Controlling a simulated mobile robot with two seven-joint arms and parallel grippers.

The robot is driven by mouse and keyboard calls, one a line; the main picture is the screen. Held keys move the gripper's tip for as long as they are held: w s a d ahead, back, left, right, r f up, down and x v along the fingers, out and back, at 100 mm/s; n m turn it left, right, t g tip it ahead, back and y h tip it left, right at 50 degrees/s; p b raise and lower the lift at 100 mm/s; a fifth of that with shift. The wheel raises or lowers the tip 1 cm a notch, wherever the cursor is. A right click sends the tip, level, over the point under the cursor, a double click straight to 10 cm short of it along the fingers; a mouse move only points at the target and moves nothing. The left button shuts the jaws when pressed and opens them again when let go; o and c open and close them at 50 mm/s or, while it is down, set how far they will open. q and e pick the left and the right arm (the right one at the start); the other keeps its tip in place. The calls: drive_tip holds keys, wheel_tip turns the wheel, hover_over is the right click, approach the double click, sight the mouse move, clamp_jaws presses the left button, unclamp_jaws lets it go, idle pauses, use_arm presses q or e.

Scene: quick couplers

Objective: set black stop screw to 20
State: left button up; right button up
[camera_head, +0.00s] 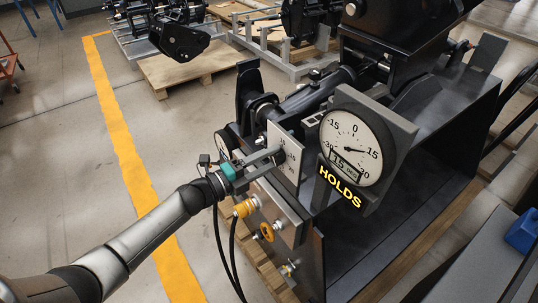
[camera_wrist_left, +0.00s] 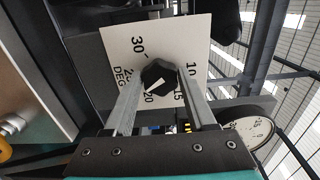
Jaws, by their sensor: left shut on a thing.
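The black stop screw (camera_wrist_left: 158,74) is a dark knob with a white pointer in front of a white scale plate (camera_wrist_left: 190,35) marked from 10 to 30 DEG. In the left wrist view its pointer aims down and slightly left, toward the 20 mark. My left gripper (camera_wrist_left: 160,92) is shut on the screw, one finger on each side. In the head view my left gripper (camera_head: 276,156) reaches the scale plate (camera_head: 292,150) from the left, and its fingers largely hide the screw. My right gripper is not in view.
A round gauge (camera_head: 352,147) right of the plate has its needle near 15; its small display appears to read 15. A lit HOLDS sign (camera_head: 340,187) sits below. Open floor lies left.

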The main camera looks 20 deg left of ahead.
use_arm(q)
drive_tip(key=n+p, duration=0.1)
drive_tip(key=n, duration=0.4)
drive_tip(key=shift+p, duration=0.3)
drive_tip(key=shift+f, duration=0.1)
idle(0.3)
drive_tip(key=o, duration=1.4)
drive_tip(key=v, duration=1.5)
drive_tip(key=shift+a+p, duration=0.1)
drive_tip(key=shift+p, duration=0.25)
drive_tip(key=shift+n, duration=0.3)
